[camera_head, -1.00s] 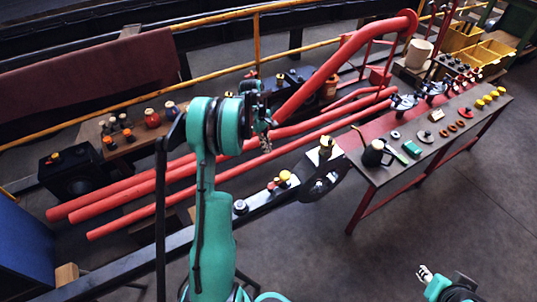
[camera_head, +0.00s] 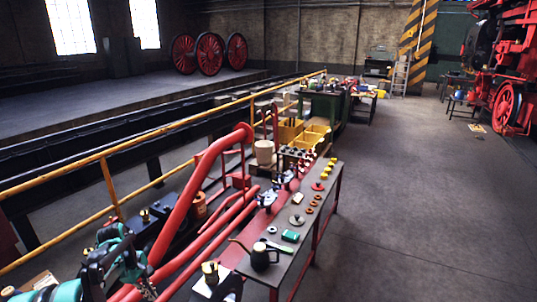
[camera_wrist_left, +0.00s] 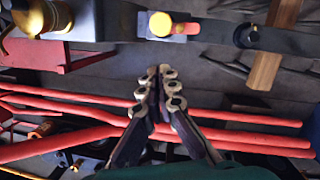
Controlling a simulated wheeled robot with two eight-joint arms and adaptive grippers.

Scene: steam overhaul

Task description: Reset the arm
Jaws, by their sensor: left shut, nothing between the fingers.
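My left arm's teal and black wrist shows at the lower left of the head view. The left gripper (camera_head: 148,290) points down there, above the red pipes (camera_head: 192,250). In the left wrist view the left gripper (camera_wrist_left: 158,90) shows its fingertips together with nothing between them. The red pipes (camera_wrist_left: 240,136) run behind and below the fingers in that view. My right gripper is out of view.
Yellow bins (camera_head: 290,132) stand beyond. A yellow railing (camera_head: 165,187) runs along the left.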

